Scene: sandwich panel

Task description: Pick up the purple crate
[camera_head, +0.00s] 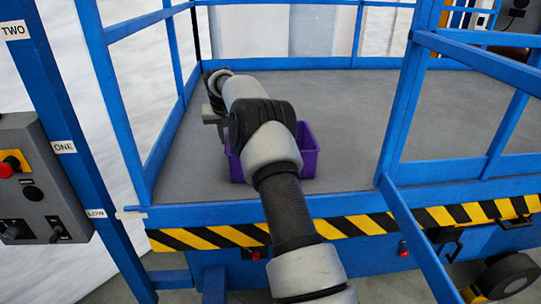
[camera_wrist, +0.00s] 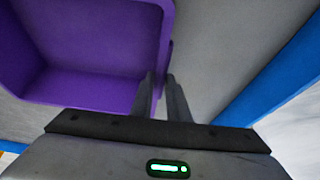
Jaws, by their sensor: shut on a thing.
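The purple crate (camera_head: 309,158) is on the grey platform floor in the head view, behind my arm, which hides much of it. I cannot tell whether it rests on the floor or is slightly raised. In the wrist view the open-topped crate (camera_wrist: 85,88) fills the upper left. My gripper (camera_wrist: 161,76) has one finger on each side of the crate's right wall and is shut on its rim. In the head view the fingers are hard to make out, at the crate's left side.
Blue railings (camera_head: 403,100) stand around the platform floor (camera_head: 350,100), with an opening at the front where my arm reaches in. A yellow-black striped edge (camera_head: 370,223) runs along the front. A grey control box (camera_head: 38,180) stands at left. The floor right of the crate is clear.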

